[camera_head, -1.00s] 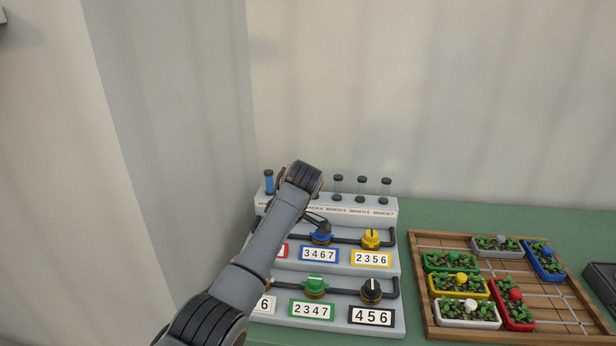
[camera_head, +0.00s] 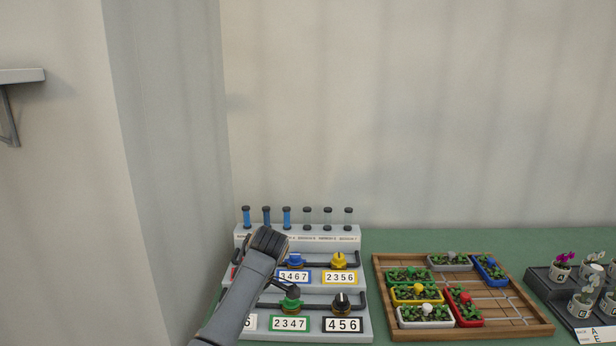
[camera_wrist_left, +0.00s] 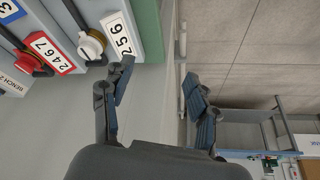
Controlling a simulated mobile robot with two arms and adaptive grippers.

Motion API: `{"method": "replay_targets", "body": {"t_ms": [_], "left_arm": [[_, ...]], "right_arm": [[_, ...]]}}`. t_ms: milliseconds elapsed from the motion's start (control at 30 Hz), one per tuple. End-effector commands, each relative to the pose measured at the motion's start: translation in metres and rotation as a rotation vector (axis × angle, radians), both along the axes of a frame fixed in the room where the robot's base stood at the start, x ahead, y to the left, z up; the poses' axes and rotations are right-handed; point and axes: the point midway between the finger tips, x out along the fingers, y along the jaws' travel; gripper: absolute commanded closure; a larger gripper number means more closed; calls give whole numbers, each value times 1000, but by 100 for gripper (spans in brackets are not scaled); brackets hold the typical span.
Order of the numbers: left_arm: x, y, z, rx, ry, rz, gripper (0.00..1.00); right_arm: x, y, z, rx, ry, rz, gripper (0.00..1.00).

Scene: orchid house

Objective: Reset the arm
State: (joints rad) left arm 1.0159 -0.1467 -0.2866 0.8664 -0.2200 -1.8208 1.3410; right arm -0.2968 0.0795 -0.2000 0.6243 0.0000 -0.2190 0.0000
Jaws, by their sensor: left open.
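My left arm comes in from the bottom left in the head view. Its gripper (camera_head: 284,288) shows only in part, dark and low in front of the stepped valve panel (camera_head: 360,318), and the wrist covers some of the panel. In the left wrist view the gripper (camera_wrist_left: 158,105) is open, its two fingers wide apart with nothing between them. The panel's red knob (camera_wrist_left: 27,62) and white knob (camera_wrist_left: 90,44) lie left of the fingers there. My right gripper is in neither view.
The panel carries blue, yellow, green and black knobs, number cards and a row of tubes (camera_head: 286,217). To its right lies a wooden tray (camera_head: 525,326) with coloured planters, then a dark tray (camera_head: 541,285) with potted flowers. A wall shelf (camera_head: 22,76) is at left.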

Motion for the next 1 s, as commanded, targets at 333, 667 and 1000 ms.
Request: {"method": "replay_targets", "body": {"t_ms": [333,667,1000], "left_arm": [[-12,6,-86,-19,61,-148,41],[-69,17,-239,-61,156,-415,41],[-237,37,-437,-127,245,-809,41]], "right_arm": [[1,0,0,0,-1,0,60],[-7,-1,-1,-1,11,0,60],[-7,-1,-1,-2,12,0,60]]}}
